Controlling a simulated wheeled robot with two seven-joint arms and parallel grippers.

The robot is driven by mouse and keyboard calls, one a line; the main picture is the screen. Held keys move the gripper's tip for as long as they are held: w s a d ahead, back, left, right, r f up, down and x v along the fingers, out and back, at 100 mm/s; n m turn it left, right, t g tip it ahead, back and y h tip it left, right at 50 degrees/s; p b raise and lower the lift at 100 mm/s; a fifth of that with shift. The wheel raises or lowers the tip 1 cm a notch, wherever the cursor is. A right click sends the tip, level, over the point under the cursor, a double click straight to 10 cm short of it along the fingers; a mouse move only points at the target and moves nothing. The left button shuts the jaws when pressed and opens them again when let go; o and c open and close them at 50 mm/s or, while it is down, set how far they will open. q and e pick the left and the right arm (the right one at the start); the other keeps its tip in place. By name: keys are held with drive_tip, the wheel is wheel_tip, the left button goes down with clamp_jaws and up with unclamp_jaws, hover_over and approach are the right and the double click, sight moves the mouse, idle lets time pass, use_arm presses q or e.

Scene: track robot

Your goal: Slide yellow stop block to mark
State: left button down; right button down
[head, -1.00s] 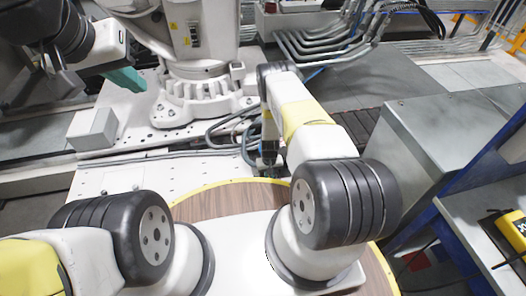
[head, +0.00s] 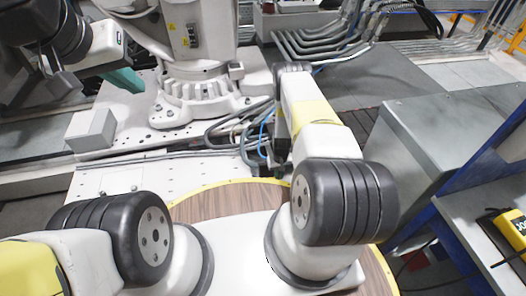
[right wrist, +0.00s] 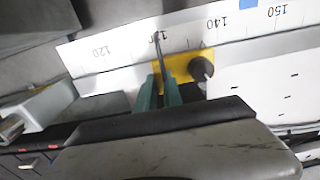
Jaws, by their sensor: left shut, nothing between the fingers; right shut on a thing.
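The yellow stop block (right wrist: 203,64) stands against a white numbered scale (right wrist: 105,45) in the right wrist view. It has a dark round knob (right wrist: 201,69) on its right side. My right gripper (right wrist: 163,82) has its teal fingers shut on the block, which partly hide it. The block sits a little left of the 140 figure. A blue patch (right wrist: 249,3) lies at the scale's upper edge between 140 and 150, right of the block. My left gripper (head: 124,80) is shut and empty at the upper left of the head view. The block cannot be made out there.
A white robot pedestal (head: 195,100) stands on a perforated white plate (head: 135,180) in the head view, with cables (head: 235,130) beside it. A grey metal cabinet (head: 430,125) is at the right. A grey box (head: 90,130) stands at the left.

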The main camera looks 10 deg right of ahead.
drive_tip(key=d, duration=0.7)
drive_tip(key=shift+w+d, duration=0.15)
drive_tip(key=c, duration=1.5)
unclamp_jaws()
wheel_tip(320, 180, up, 8)
drive_tip(key=shift+f, duration=0.1)
